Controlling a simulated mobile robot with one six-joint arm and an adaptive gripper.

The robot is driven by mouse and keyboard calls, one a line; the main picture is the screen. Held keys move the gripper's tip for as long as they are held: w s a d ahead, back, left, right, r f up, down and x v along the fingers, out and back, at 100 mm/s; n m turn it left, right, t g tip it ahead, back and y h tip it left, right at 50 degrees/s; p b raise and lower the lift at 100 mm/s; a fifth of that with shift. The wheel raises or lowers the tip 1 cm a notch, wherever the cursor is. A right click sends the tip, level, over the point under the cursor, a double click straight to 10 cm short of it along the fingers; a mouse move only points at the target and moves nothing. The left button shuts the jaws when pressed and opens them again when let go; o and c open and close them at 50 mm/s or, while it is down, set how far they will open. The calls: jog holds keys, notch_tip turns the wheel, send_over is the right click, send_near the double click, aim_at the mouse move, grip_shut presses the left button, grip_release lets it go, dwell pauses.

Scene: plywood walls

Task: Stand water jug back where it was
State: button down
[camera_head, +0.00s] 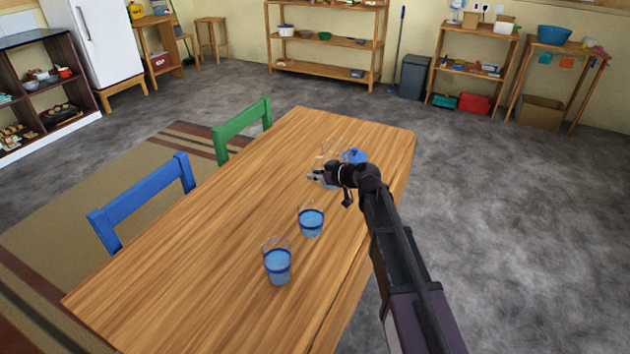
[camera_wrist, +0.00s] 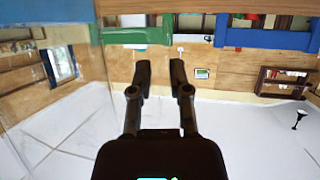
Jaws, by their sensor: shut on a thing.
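The water jug (camera_head: 354,156) is clear with a blue top, at the far right part of the wooden table (camera_head: 225,230). My gripper (camera_head: 315,177) and wrist cover much of it in the head view. My gripper is shut on the jug; its two dark fingers show in the wrist view (camera_wrist: 159,72), where the grasp itself is hard to make out. I cannot tell whether the jug's base touches the table. Two clear glasses with blue water, a middle one (camera_head: 311,221) and a nearer one (camera_head: 278,264), stand upright on the table, closer to the camera.
A green chair (camera_head: 243,130) and a blue chair (camera_head: 143,200) stand along the table's left side. The table's left half and far end are clear. Shelves (camera_head: 325,40) and a grey bin (camera_head: 413,77) stand at the back wall. The floor to the right is open.

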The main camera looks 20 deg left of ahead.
jog(key=shift+f, duration=0.3)
jog(key=c, duration=0.6)
grip_release()
jog(key=shift+r, duration=0.2)
jog(key=p+v, duration=0.4)
jog(key=v, duration=0.8)
jog(key=shift+f+p, duration=0.1)
jog(key=shift+p, duration=0.25)
